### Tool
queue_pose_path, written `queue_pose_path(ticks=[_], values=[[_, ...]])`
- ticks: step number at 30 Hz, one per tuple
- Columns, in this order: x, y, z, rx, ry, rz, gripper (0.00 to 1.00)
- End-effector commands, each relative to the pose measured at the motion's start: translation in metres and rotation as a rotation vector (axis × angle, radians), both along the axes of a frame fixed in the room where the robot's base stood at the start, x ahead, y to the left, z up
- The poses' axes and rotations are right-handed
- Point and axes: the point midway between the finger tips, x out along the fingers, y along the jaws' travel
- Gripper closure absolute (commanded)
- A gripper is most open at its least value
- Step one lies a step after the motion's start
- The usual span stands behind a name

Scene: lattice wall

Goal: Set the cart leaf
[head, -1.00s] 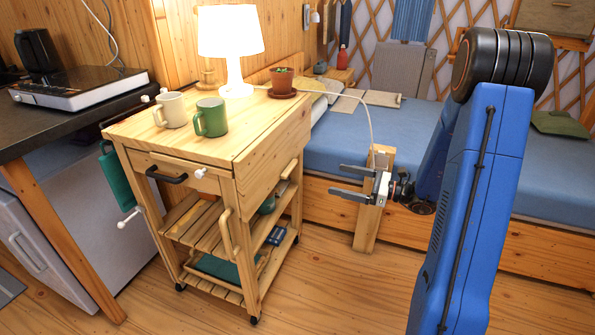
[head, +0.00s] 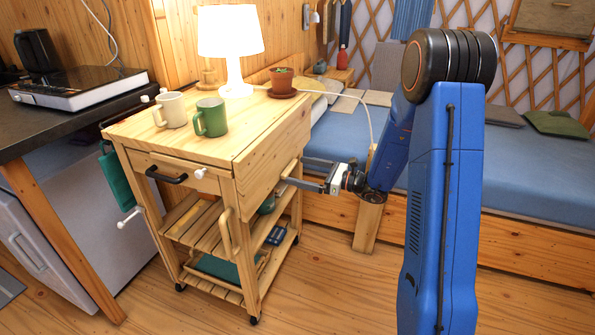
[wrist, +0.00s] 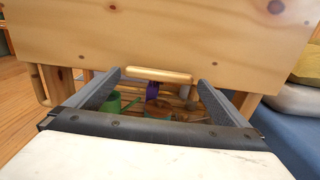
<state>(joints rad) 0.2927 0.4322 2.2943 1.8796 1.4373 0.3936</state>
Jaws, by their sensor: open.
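The wooden cart (head: 190,165) stands left of centre in the head view. Its leaf (head: 272,145) hangs down along the cart's right side. A pale wooden bar handle (wrist: 158,75) sits at the leaf's lower edge in the wrist view, where the leaf (wrist: 160,35) spans the top. My gripper (head: 291,169) is open at the leaf's lower right side. In the wrist view, its two fingers (wrist: 158,80) lie either side of the bar, near its ends. I cannot tell if they touch it.
A lamp (head: 231,45), a plant pot (head: 281,80), a white mug (head: 170,110) and a green mug (head: 211,117) stand on the cart top. A wooden post (head: 368,225) and the bed (head: 490,165) are right of the cart. A curved wooden bar (head: 225,234) projects below.

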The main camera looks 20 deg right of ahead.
Motion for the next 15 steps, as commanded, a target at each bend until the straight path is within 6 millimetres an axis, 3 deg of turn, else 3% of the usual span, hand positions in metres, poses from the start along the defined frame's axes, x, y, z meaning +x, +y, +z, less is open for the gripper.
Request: queue_pose_path(ticks=[6,15], values=[[0.009,0.013,0.0,0.001,0.0,0.001,0.0],[0.011,0.015,0.0,0.001,0.001,0.0,0.0]])
